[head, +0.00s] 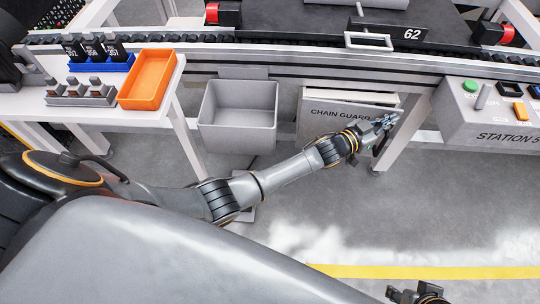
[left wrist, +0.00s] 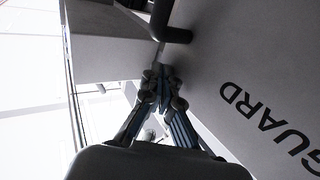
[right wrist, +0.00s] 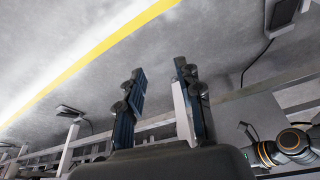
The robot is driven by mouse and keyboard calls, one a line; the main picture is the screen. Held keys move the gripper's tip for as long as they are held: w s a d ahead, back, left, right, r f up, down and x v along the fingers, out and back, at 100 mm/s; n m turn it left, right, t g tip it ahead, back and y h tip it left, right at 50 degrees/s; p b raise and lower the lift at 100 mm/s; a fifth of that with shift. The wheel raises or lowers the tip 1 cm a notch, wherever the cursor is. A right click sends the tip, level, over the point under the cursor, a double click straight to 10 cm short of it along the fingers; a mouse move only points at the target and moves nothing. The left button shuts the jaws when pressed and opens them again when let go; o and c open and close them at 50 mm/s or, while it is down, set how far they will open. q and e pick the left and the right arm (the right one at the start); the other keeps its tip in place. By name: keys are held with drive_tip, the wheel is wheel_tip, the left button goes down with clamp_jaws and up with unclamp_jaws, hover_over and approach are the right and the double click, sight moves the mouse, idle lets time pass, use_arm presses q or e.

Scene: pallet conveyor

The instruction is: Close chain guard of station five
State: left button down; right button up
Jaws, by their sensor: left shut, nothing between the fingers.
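The chain guard (head: 317,124) is a light grey panel lettered CHAIN GUARD, under the conveyor left of station five. A pale strip shows along its top edge, and it seems to stand out from the frame. In the left wrist view the guard (left wrist: 240,60) fills the right side, with a dark bent handle (left wrist: 172,32) near its edge. My left gripper (head: 386,122) is at the guard's right end, its fingertips (left wrist: 163,78) together and empty, close to the panel. Contact cannot be told. My right gripper (head: 418,292) is low at the bottom edge, its fingers (right wrist: 160,82) apart and empty.
The station five control box (head: 490,112) stands right of the conveyor leg (head: 402,130). A grey bin (head: 238,132) hangs left of the guard. A side table holds an orange tray (head: 150,105). A pallet marked 62 (head: 440,40) sits on the conveyor.

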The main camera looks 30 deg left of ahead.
use_arm(q)
drive_tip(key=shift+w+a+b, duration=0.2)
drive_tip(key=shift+w, duration=0.35)
drive_tip(key=shift+w+a+b, duration=0.15)
drive_tip(key=shift+w, duration=0.4)
use_arm(e)
drive_tip(key=shift+w+a+r+t+y, duration=0.1)
drive_tip(key=shift+w+a+r+t, duration=0.2)
drive_tip(key=shift+w, duration=0.45)
drive_tip(key=shift+w+a+f+t+y, duration=0.1)
drive_tip(key=shift+w+t, duration=0.35)
drive_tip(key=shift+w, duration=0.3)
drive_tip(key=shift+w+a+r+t+y, duration=0.1)
drive_tip(key=shift+w+a+r+t, duration=0.2)
drive_tip(key=shift+w, duration=0.45)
drive_tip(key=shift+d+f, duration=0.1)
drive_tip(key=shift+s, duration=0.15)
